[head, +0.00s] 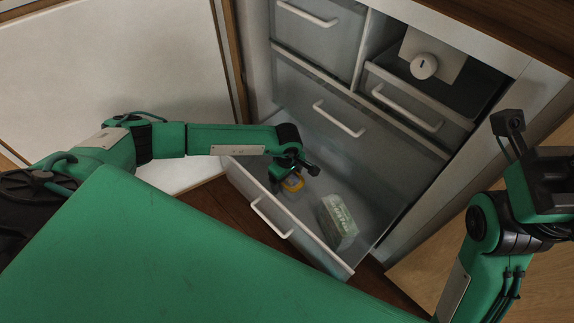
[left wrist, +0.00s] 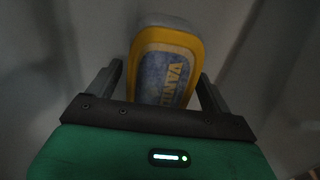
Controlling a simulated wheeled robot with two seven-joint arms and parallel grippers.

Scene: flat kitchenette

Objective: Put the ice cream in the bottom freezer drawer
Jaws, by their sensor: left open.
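The ice cream (head: 293,182) is a tub with a yellow rim, inside the pulled-out bottom freezer drawer (head: 262,196) at its left part. In the left wrist view the tub (left wrist: 165,65) shows a blue-grey lid with the letters "VANI". My left gripper (head: 301,170) reaches down into the drawer at the tub and partly hides it. In the left wrist view my left gripper (left wrist: 160,88) is open, one finger on each side of the tub's near end. I cannot tell if the fingers touch it. My right gripper (head: 508,122) is raised at the right, its jaw state unclear.
A pale green package (head: 338,220) lies in the same drawer, right of the tub. Closed drawers (head: 330,105) with white handles sit above. An open white door (head: 95,70) stands at the left. The cabinet frame (head: 425,215) bounds the right side.

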